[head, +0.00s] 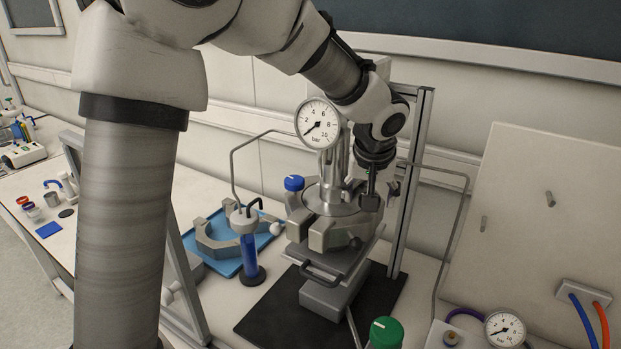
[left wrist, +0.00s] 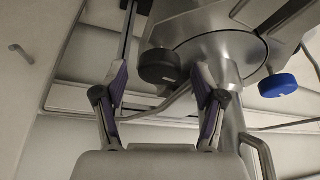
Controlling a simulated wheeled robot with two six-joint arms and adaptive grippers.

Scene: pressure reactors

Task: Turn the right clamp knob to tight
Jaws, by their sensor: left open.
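The pressure reactor (head: 335,200) stands mid-scene with a steel lid and a grey clamp ring (head: 325,235) around its neck. My left arm arches over from the left. My left gripper (head: 370,195) points down at the reactor's right side. In the left wrist view its open fingers (left wrist: 160,88) stand apart on either side of a dark round knob (left wrist: 160,67). The knob seems slightly beyond the fingertips, and I cannot see contact. In the head view I cannot clearly tell this knob from the dark gripper. A blue knob (head: 293,183) is on the left side, also in the left wrist view (left wrist: 278,86).
A pressure gauge (head: 318,123) rises above the reactor. A metal post (head: 411,185) stands close right of the gripper. A blue tray (head: 227,268) with a grey part and a blue cylinder (head: 249,256) are at left. A green cap (head: 386,332) is at front right.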

